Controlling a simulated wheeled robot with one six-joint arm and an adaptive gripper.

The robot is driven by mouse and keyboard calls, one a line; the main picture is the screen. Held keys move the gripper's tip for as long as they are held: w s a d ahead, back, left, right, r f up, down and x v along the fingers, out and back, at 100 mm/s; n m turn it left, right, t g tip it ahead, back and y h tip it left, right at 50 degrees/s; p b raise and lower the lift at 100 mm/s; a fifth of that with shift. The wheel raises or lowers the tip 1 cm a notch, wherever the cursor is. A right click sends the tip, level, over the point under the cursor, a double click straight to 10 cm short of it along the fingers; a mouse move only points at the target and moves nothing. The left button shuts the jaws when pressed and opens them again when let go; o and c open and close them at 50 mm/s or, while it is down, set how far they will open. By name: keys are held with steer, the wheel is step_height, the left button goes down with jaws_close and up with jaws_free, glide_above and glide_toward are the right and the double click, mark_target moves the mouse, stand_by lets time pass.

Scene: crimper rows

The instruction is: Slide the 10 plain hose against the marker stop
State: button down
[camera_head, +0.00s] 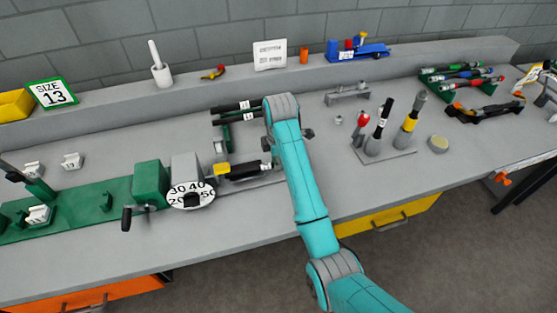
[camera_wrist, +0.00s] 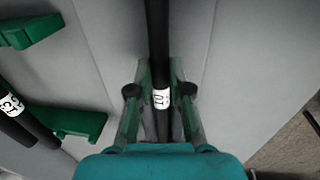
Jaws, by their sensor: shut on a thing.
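In the wrist view the black plain hose (camera_wrist: 158,40) runs up the picture between the fingers of my gripper (camera_wrist: 161,98). The gripper is shut on it at a white label, whose print is too small to read surely. In the head view my arm hides the fingers. A black length with a white label (camera_head: 265,167) shows just left of the arm, above a grey base strip. Left of it is a yellow block (camera_head: 221,168); I cannot tell whether this is the marker stop, or whether hose and block touch.
Labelled black hoses (camera_head: 236,107) lie on a green rack behind; one shows at left in the wrist view (camera_wrist: 28,132). A crank machine with a numbered dial (camera_head: 190,194) stands left. Upright tools (camera_head: 408,125) stand right.

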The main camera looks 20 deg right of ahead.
steer(key=shift+a, duration=0.9)
steer(key=c, duration=1)
jaws_free()
